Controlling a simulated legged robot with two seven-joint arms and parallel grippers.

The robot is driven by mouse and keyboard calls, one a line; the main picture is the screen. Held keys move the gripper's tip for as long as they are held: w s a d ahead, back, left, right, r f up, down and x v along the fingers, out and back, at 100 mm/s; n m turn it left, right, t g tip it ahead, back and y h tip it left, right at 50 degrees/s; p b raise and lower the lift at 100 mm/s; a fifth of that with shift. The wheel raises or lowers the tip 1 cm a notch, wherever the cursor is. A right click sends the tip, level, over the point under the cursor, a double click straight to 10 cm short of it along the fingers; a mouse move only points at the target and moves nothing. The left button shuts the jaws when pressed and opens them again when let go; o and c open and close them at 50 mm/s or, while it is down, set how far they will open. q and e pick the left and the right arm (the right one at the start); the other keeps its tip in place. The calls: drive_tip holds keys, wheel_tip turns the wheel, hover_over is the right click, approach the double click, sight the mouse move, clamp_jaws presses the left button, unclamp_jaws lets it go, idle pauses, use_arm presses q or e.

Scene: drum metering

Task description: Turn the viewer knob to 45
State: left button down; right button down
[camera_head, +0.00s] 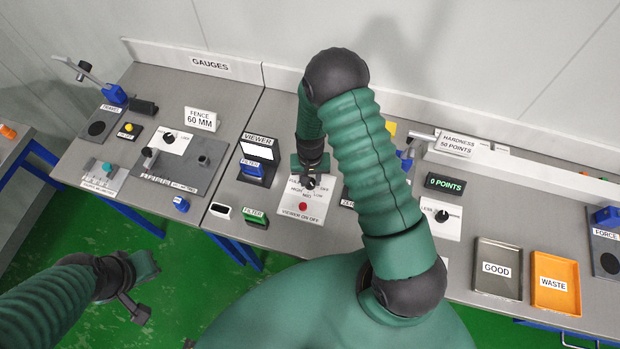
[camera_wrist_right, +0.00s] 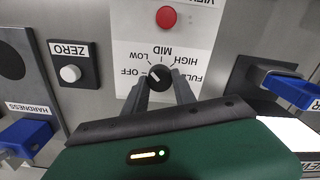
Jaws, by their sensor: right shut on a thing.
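The viewer knob (camera_wrist_right: 160,75) is a round black knob with a white pointer mark, on a white plate (camera_wrist_right: 187,27) labelled OFF, LOW, MID, HIGH and FULL. In the right wrist view the plate appears upside down, and the mark points up and left, roughly between OFF and LOW. My right gripper (camera_wrist_right: 161,88) is shut on the knob, one finger on each side. In the head view my right gripper (camera_head: 310,175) reaches down over the plate (camera_head: 300,213) and mostly hides the knob. My left gripper (camera_head: 140,285) hangs away from the bench at lower left; its jaw opening is unclear.
A red button (camera_head: 303,206) sits just in front of the knob. The viewer (camera_head: 256,152) with its lit screen stands to the left, with a green filter block (camera_head: 255,217) nearby. A ZERO button (camera_wrist_right: 70,73) is beside the plate. Grey GOOD and orange WASTE trays (camera_head: 555,263) lie right.

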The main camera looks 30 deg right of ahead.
drive_tip(key=shift+s+a+f, duration=0.1)
drive_tip(key=shift+s+f, duration=0.05)
drive_tip(key=shift+s, duration=0.05)
drive_tip(key=c, duration=1)
unclamp_jaws()
drive_tip(key=shift+w, duration=0.1)
drive_tip(key=shift+w+r, duration=0.1)
drive_tip(key=shift+r, duration=0.3)
wheel_tip(320, 180, up, 16)
drive_tip(key=shift+r+b, duration=0.1)
drive_tip(key=shift+b, duration=1.1)
